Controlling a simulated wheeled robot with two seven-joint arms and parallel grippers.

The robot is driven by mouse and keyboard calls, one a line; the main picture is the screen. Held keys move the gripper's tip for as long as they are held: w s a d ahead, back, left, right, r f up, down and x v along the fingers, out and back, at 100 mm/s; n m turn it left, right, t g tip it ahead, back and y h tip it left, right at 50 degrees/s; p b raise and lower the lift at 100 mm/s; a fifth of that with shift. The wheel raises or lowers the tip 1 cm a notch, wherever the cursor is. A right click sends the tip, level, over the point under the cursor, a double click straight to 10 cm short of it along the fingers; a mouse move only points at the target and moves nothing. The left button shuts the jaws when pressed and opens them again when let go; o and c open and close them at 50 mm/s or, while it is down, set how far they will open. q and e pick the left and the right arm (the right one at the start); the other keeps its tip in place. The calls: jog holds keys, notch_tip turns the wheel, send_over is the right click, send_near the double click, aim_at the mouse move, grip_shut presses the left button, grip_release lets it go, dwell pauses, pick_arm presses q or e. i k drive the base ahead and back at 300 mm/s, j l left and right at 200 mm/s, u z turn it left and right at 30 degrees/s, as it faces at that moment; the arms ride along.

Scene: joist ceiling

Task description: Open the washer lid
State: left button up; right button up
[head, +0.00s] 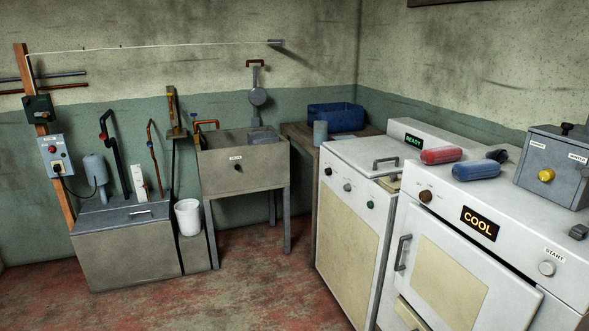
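The washer (327,235) is a white top-loading box with a beige front panel, standing right of centre. Its lid (350,154) lies flat and closed on top. A dark bar handle (386,162) stands up near the right end of the lid. A lit green READY sign (413,141) shows on the raised panel behind the lid. Knobs and a green button (370,205) sit on the front. Neither of my grippers is in view.
A white dryer (500,215) marked COOL stands right of the washer, its front door shut. Red (441,155) and blue (477,170) bottles and a grey control box (555,163) rest on it. A sink (243,165) stands behind left. Red floor (240,285) is clear in front.

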aim_at(378, 156)
jog(key=i+z, duration=0.1)
jog(key=i, duration=0.6)
jog(key=i+j+z, duration=0.15)
jog(key=i, duration=0.55)
jog(key=i+j+z, duration=0.25)
jog(key=i+z, duration=0.25)
jog(key=i+j+z, duration=0.5)
jog(key=i+j, duration=0.05)
jog(key=i, duration=0.05)
